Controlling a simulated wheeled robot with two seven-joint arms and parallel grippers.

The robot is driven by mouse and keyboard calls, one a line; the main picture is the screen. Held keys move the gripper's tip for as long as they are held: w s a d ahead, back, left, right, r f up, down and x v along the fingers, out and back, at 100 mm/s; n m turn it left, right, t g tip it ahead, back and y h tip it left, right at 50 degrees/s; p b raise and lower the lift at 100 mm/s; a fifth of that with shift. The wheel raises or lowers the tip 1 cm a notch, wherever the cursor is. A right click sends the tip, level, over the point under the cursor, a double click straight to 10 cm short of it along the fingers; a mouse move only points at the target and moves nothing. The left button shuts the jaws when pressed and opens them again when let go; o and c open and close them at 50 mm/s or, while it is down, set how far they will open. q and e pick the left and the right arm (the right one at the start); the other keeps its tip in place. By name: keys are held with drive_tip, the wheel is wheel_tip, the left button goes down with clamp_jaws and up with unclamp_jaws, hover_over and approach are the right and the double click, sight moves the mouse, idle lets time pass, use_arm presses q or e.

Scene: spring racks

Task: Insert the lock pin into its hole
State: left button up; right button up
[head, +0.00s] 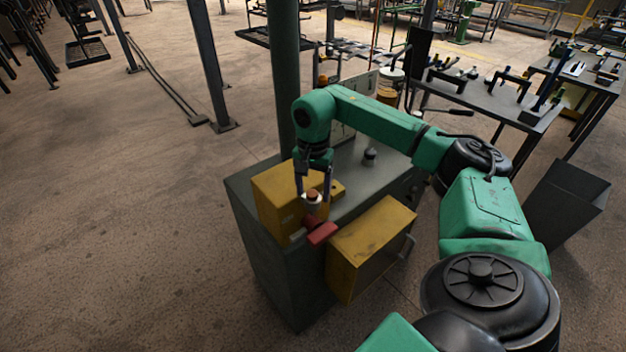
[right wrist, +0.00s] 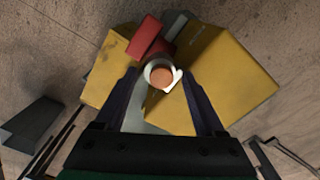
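A small metal cylinder with an orange-brown top (head: 313,196), which looks like the lock pin, stands upright at the yellow fixture. The right wrist view shows its round top and pale rim (right wrist: 161,75). My right gripper (head: 314,192) points down over it, one dark finger on each side. In the right wrist view, the fingers of my right gripper (right wrist: 160,84) are apart, with a narrow gap beside the pin. A red block (head: 322,234) sits just in front of the pin; it also shows in the wrist view (right wrist: 146,36). I cannot make out the hole. My left gripper is not in view.
A green post (head: 284,80) stands behind. Tool tables (head: 480,100) are at right.

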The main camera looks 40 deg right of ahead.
wheel_tip(320, 180, up, 7)
drive_tip(key=shift+w+r+b, duration=0.1)
drive_tip(key=shift+r+b, duration=0.1)
drive_tip(key=shift+b, duration=0.6)
wheel_tip(320, 180, up, 7)
drive_tip(key=p, duration=0.2)
